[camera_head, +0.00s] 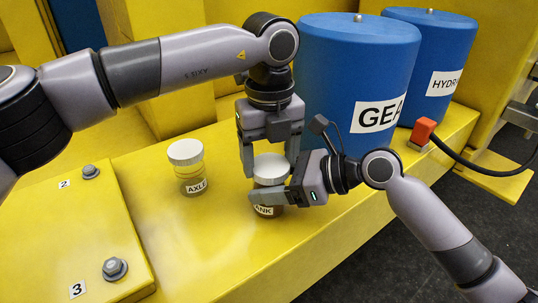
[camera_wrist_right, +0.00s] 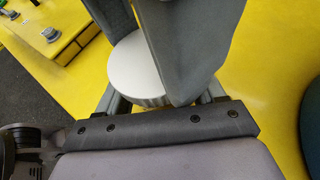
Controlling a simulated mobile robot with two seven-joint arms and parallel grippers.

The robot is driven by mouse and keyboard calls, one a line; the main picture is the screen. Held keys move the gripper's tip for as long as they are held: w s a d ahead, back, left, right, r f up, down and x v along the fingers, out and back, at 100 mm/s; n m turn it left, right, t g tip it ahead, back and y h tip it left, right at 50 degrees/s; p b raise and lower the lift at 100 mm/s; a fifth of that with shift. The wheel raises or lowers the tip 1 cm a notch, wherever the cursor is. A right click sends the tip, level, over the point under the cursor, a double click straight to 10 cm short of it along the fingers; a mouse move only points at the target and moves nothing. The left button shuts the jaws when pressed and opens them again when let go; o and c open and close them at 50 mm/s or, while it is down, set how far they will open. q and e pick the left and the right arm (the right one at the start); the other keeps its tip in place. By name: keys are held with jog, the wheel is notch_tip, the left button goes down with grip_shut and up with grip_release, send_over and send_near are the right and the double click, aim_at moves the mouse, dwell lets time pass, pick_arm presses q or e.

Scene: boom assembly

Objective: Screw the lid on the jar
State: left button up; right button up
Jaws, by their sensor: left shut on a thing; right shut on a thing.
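A small jar (camera_head: 265,211) stands upright on the yellow surface, its label partly covered and reading "ANK". A white lid (camera_head: 271,162) sits on its top; whether it is fully seated cannot be told. My left gripper (camera_head: 270,168) points down from above, its fingers shut on the lid from both sides. My right gripper (camera_head: 268,193) reaches in from the right and is shut on the jar's body below the lid. In the right wrist view the lid (camera_wrist_right: 135,72) shows between my left gripper's grey fingers, which hide part of it; the jar's body is hidden there.
A second jar (camera_head: 190,171) labelled "AXLE" with a white lid stands to the left. Two big blue tanks (camera_head: 357,70) (camera_head: 433,55) stand behind. A red-orange connector (camera_head: 422,132) with a black cable is at right. A raised yellow plate (camera_head: 75,235) with bolts lies at left.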

pick_arm(q)
jog(key=shift+s+a+f, duration=0.1)
jog(key=shift+s+f, duration=0.05)
jog(key=shift+f, duration=0.65)
jog(key=o, duration=0.7)
jog(key=shift+r, duration=2.3)
jog(key=c, duration=1.2)
